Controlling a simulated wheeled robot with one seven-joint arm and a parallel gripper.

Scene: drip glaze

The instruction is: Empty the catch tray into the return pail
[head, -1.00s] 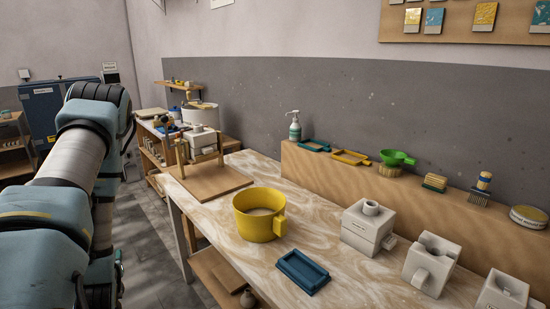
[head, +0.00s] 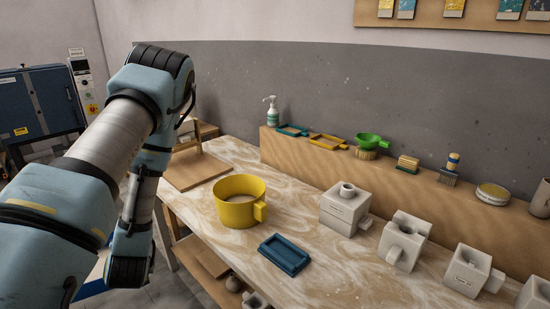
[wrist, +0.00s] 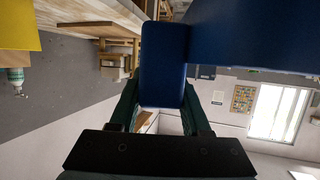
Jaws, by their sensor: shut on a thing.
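My gripper (wrist: 163,98) is shut on the handle of a dark blue tray, which I take as the catch tray (wrist: 255,35); its body fills the upper right of the wrist view. Its contents cannot be seen there. In the head view the gripper is hidden by my arm, and a blue and white patch shows low at the left beneath it, perhaps this tray. A yellow pail with a side handle (head: 240,213), likely the return pail, stands upright on the table with pale liquid inside. Its yellow side also shows at the wrist view's upper left (wrist: 18,25), apart from the tray.
A small blue tray (head: 285,254) lies on the marbled table (head: 330,270) near the pail. White moulds (head: 345,210) line the right side. A wooden board with a frame (head: 195,170) sits behind the pail. A raised ledge (head: 330,165) carries a pump bottle (head: 272,112) and tools.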

